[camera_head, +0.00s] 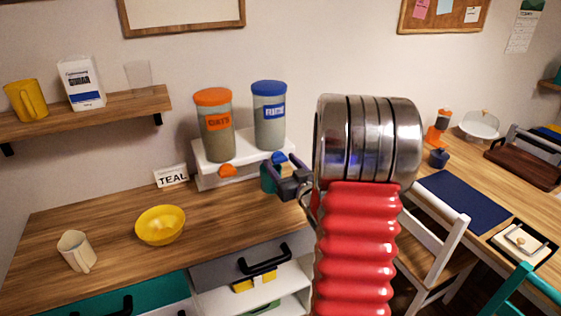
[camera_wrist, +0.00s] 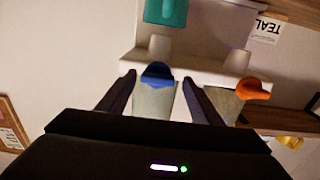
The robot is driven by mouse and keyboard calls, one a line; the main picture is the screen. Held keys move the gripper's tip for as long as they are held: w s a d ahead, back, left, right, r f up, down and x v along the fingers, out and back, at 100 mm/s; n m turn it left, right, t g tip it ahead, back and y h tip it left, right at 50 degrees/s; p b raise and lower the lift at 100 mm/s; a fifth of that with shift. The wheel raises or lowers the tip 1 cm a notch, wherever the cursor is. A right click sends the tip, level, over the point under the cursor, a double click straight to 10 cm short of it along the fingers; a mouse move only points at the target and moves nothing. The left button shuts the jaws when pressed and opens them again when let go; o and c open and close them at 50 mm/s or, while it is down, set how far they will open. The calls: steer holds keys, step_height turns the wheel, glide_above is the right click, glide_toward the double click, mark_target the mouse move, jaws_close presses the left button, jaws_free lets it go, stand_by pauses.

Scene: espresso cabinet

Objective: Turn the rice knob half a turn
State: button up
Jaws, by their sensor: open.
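The dispenser (camera_head: 205,178) is a white stand with two clear canisters. The one with the orange lid (camera_head: 212,97) is labelled OATS. The one with the blue lid (camera_head: 269,88) has a blue label that I cannot read surely. Below them are an orange knob (camera_head: 228,170) and a blue knob (camera_head: 279,158). My gripper (camera_head: 284,174) is open in front of the blue knob. In the wrist view, which is upside down, the blue knob (camera_wrist: 157,72) shows between the two spread fingers (camera_wrist: 159,78). I cannot tell whether either finger touches it. The orange knob (camera_wrist: 255,90) lies outside them.
A teal cup (camera_head: 267,181) stands under the blue-lidded side, partly behind my gripper. A drawer handle (camera_head: 264,260) sticks out below.

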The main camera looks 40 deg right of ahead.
steer(key=shift+w, duration=0.15)
steer(key=shift+d, duration=0.15)
steer(key=shift+c, duration=0.8)
steer(key=c, duration=0.9)
